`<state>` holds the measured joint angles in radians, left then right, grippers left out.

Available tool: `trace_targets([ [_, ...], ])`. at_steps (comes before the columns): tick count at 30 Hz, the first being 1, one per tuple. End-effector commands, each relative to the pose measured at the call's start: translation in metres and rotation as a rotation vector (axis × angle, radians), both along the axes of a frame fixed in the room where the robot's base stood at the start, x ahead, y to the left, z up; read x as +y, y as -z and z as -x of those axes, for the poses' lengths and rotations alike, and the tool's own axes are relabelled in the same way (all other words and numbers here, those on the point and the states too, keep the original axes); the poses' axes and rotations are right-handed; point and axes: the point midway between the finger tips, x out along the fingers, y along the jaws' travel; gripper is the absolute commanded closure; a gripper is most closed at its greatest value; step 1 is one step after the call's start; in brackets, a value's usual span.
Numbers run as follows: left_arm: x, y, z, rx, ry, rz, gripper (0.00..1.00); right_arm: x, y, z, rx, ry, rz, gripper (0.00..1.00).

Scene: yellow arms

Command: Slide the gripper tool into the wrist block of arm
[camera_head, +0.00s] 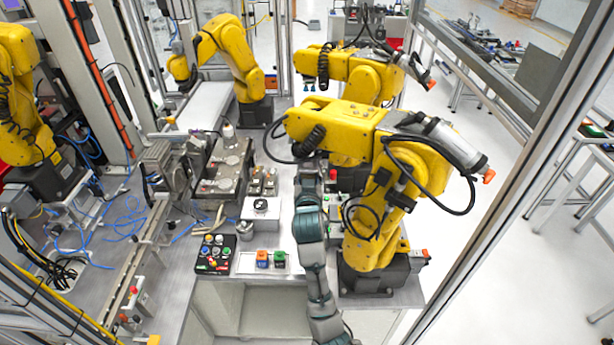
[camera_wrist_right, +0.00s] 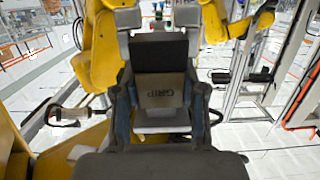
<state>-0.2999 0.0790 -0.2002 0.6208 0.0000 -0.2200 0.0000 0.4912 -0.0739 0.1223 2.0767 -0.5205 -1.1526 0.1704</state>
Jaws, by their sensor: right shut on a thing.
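My right gripper (camera_head: 311,172) reaches up from the bottom of the head view, below the wrist end of the nearest yellow arm (camera_head: 345,122). My left gripper is not in view.
A button panel (camera_head: 215,254) and a tray with orange and green blocks (camera_head: 245,264) lie left of my right arm. More yellow arms (camera_head: 240,60) stand behind. Black cables loop around the nearest arm. A metal frame post (camera_head: 480,180) stands at the right.

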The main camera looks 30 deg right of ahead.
Motion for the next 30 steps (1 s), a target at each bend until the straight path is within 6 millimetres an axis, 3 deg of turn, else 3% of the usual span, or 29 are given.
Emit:
trace_targets([
  [30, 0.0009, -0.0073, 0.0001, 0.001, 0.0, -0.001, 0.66, 0.0009, -0.0026, -0.0016, -0.003, 0.001, 0.002, 1.0],
])
